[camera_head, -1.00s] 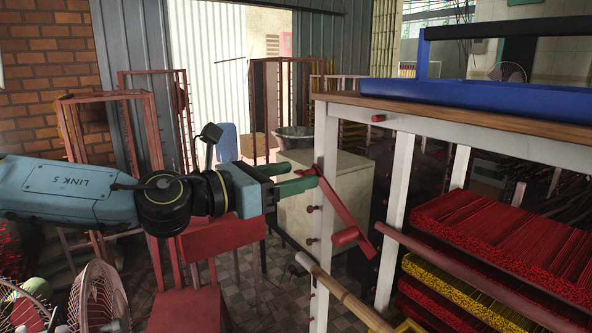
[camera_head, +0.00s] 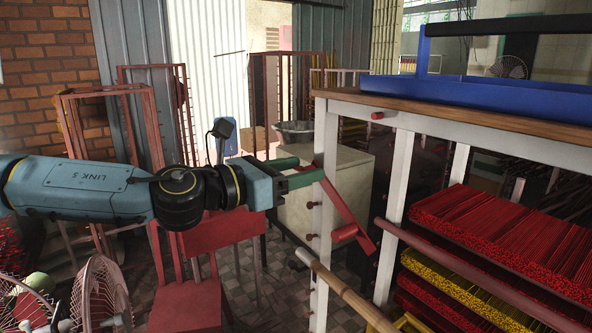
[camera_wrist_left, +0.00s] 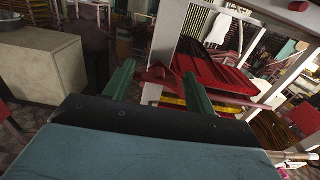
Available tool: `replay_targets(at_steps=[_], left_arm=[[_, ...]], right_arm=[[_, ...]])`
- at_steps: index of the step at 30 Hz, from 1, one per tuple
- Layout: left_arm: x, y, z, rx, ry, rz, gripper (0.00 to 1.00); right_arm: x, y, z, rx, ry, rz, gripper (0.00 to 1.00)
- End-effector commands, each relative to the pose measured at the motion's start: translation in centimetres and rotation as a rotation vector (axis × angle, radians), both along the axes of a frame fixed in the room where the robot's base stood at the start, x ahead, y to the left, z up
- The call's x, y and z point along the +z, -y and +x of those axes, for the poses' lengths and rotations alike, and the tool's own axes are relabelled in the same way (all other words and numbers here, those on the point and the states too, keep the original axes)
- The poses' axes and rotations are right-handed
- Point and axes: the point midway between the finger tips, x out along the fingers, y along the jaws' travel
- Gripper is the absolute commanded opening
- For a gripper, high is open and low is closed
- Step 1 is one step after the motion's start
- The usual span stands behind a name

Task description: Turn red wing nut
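The red wing nut (camera_head: 345,210) is a long flat red piece, slanting down to the right on the near white post of the rack. In the left wrist view a red piece (camera_wrist_left: 158,74) shows between and beyond my fingertips, likely the same part. My left gripper (camera_head: 310,168) is open, its two green fingers reaching to the upper end of the wing nut. In the left wrist view the fingers (camera_wrist_left: 158,76) are well apart. Whether they touch the red piece I cannot tell. My right gripper is not in view.
The rack has a wooden top (camera_head: 450,112) with a blue tray (camera_head: 480,98), and shelves of red incense sticks (camera_head: 510,240). A bamboo pole (camera_head: 345,292) sticks out low in front. A red chair (camera_head: 215,235) and a pale cabinet (camera_head: 345,185) stand behind my left arm.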

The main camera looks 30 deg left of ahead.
Motion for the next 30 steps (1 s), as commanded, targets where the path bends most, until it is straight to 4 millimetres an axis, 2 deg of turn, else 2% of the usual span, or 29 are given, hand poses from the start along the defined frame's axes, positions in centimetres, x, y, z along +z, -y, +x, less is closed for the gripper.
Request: replay_targets(at_steps=[1,6,9,20,30], left_arm=[[0.0,0.0,0.0,0.000,0.000,0.000,0.49],[0.0,0.0,0.0,0.000,0.000,0.000,0.26],[0.0,0.0,0.0,0.000,0.000,0.000,0.17],[-0.1,0.0,0.0,0.000,-0.027,-0.067,0.17],[-0.2,-0.1,0.1,0.000,-0.128,-0.311,0.17]], right_arm=[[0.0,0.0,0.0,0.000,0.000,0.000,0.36],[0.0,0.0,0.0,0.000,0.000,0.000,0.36],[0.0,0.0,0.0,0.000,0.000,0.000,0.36],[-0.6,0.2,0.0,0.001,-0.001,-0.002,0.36],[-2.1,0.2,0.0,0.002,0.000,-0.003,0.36]])
